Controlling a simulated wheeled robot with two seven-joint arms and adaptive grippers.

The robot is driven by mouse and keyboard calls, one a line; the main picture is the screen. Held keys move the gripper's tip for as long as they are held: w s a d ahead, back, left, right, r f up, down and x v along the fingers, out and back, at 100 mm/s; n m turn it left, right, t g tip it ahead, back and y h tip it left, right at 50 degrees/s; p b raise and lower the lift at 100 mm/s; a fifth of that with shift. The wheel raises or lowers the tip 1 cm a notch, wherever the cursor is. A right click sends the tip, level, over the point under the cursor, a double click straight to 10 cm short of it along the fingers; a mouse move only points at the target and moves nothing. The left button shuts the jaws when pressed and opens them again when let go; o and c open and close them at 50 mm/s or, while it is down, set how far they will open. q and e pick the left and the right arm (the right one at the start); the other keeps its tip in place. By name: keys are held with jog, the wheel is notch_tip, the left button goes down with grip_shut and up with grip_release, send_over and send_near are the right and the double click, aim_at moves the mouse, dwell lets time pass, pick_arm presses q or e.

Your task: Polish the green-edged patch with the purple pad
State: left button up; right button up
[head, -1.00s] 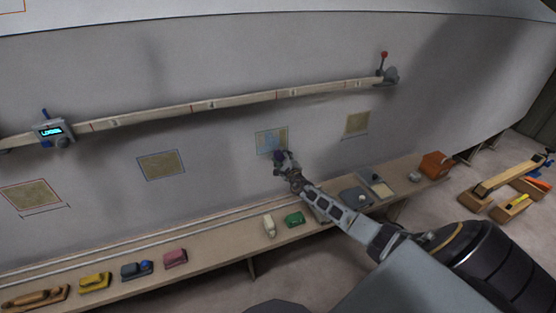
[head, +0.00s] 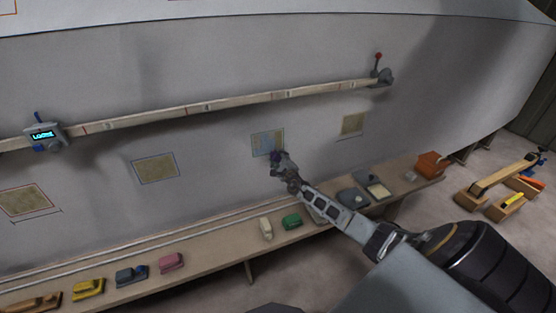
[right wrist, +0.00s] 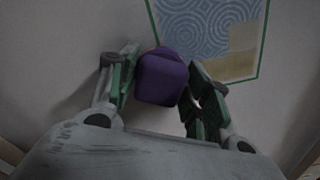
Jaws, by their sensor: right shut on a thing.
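The green-edged patch (head: 267,143) is on the grey hull wall below the long batten. In the right wrist view the patch (right wrist: 205,35) is mostly covered in blue-grey swirls, with a plain tan area at its lower right. My right gripper (head: 279,163) is at the patch's lower edge in the head view. I cannot tell whether the pad touches the wall. My left gripper is not in view.
Other tan patches (head: 155,168) lie along the wall. The batten (head: 240,101) carries a lit box (head: 44,134). The bench (head: 215,247) below holds yellow (head: 88,287), blue, pink (head: 171,262), cream and green (head: 291,221) blocks and an orange box (head: 432,163).

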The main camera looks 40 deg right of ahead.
aim_at(274, 135)
jog(key=shift+w+d, duration=0.1)
jog(key=shift+w, duration=0.2)
jog(key=shift+r, duration=0.1)
dwell(0.4)
jog(key=shift+w+r+p, duration=0.1)
jog(key=shift+r+p, duration=1.25)
jog(key=shift+r, duration=0.35)
jog(key=shift+r+p, duration=1.55)
jog(key=shift+r, duration=0.05)
jog(key=shift+r+p, duration=1.5)
